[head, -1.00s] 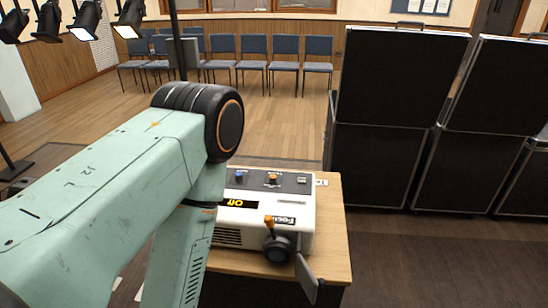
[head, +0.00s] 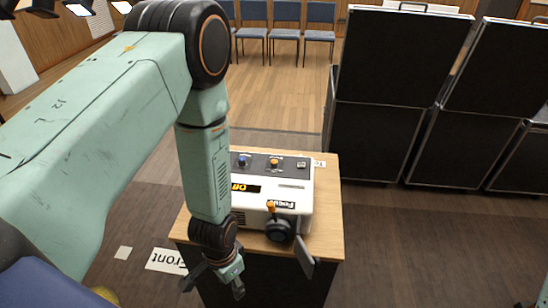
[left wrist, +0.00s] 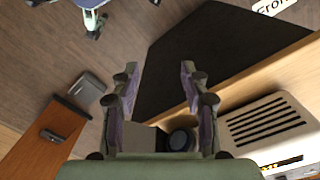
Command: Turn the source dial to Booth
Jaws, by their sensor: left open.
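A white machine (head: 258,210) with a dark top panel stands on a small wooden table. Its panel carries a blue knob (head: 242,160) and an orange knob (head: 274,163); their lettering is too small to read, so I cannot tell which is the source dial. My left gripper (head: 213,287) is open and empty, low in front of the table's near left edge, apart from the machine. In the left wrist view its fingers (left wrist: 160,78) are spread, and the machine's vented side (left wrist: 266,122) shows at the right.
The wooden table (head: 327,220) has a bare strip to the right of the machine. A black round lens (head: 278,230) with a grey flap (head: 304,256) juts out towards me. Black cases (head: 375,140) stand at the right. Chairs (head: 285,30) line the back; open floor lies between.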

